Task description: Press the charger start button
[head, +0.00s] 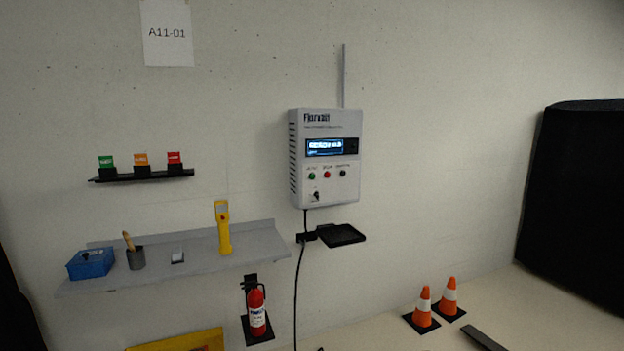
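The charger (324,156) is a light grey box fixed to the wall near the middle of the head view. Its front has a lit blue display (325,147). Below the display is a row with a green button (311,176), a red button (327,175) and a dark button (342,173). The small labels above them are too blurred to read, so I cannot tell which is marked start. A small switch or key (316,196) sits lower left on the front. My gripper is not in view.
A grey shelf (205,254) juts out left of the charger, holding a yellow handheld device (223,228) and a blue box (91,263). A black tray (342,235) and cable (298,285) are below the charger. Orange cones (422,308) stand on the floor. The charger's front looks unobstructed.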

